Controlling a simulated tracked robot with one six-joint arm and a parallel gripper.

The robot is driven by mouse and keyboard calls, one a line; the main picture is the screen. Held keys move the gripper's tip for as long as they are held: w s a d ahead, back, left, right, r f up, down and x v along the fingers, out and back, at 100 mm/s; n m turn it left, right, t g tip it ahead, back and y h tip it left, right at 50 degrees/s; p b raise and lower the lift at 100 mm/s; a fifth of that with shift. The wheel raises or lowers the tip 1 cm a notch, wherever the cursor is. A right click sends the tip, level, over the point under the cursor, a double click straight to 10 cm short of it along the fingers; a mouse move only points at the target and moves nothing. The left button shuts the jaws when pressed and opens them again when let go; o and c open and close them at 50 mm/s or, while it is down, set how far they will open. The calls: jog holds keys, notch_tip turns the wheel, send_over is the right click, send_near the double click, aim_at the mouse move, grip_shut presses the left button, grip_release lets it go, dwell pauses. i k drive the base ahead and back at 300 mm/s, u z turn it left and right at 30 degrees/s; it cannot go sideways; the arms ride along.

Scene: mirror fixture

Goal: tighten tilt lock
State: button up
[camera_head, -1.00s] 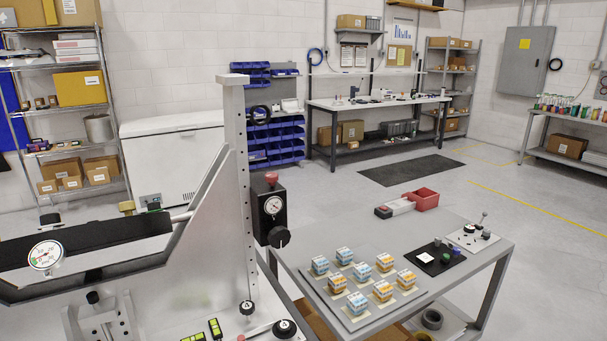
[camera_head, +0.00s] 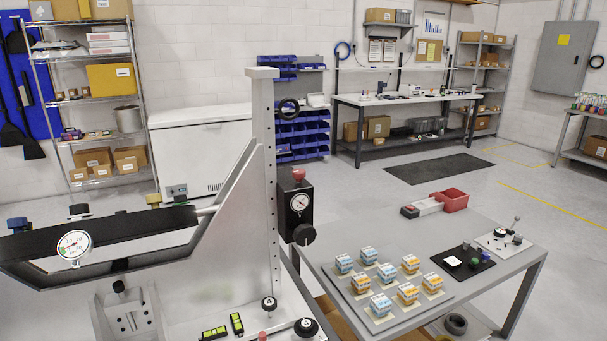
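The mirror fixture is a light grey metal frame with a tall drilled post (camera_head: 263,150). A black-edged tilted panel (camera_head: 100,235) carries a round dial gauge (camera_head: 74,245). A black box (camera_head: 296,205) on the post has a dial, a red top knob (camera_head: 298,175) and a black knob (camera_head: 303,235). Two black knobs with white marks, one small (camera_head: 268,304) and one larger (camera_head: 305,327), stand at the base. No label shows which of these is the tilt lock. My gripper is not in view.
Two yellow-green level vials (camera_head: 226,327) lie on the base. A white chest freezer (camera_head: 210,150) stands behind.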

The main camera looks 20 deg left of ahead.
aim_at(298, 173)
jog(key=z, duration=0.05)
jog(key=k, duration=1.25)
jog(key=u, duration=1.45)
jog(key=i, duration=1.65)
jog(key=u, duration=0.05)
